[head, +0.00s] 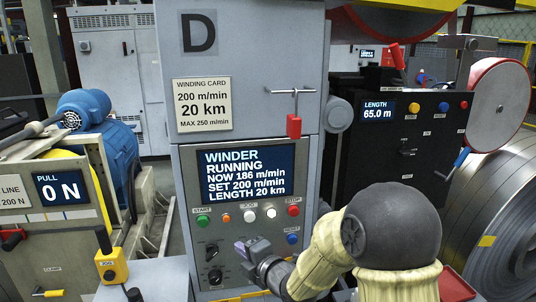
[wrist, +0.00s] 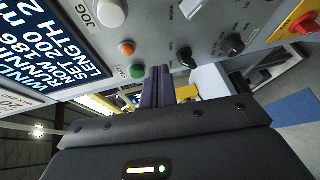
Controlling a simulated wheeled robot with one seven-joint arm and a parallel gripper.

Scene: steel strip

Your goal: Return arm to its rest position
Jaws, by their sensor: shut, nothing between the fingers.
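My gripper (head: 241,247) is shut and empty in front of the lower panel of cabinet D, below the button row and beside the black knobs. In the wrist view its closed fingers (wrist: 158,82) point at the panel, next to the green start button (wrist: 137,71). I cannot tell whether they touch anything. My forearm comes in from the lower right and is bent. The winder screen (head: 245,173) reads running, now 186 m/min, set 200 m/min, length 20 km. The green start button also shows in the head view (head: 203,221).
A winding card (head: 203,103) and a red tag (head: 294,126) are on the cabinet. A black console (head: 400,130) stands right, with a big steel coil (head: 492,232) beyond. A yellow jog pendant (head: 112,267) and a pull display (head: 61,187) are left.

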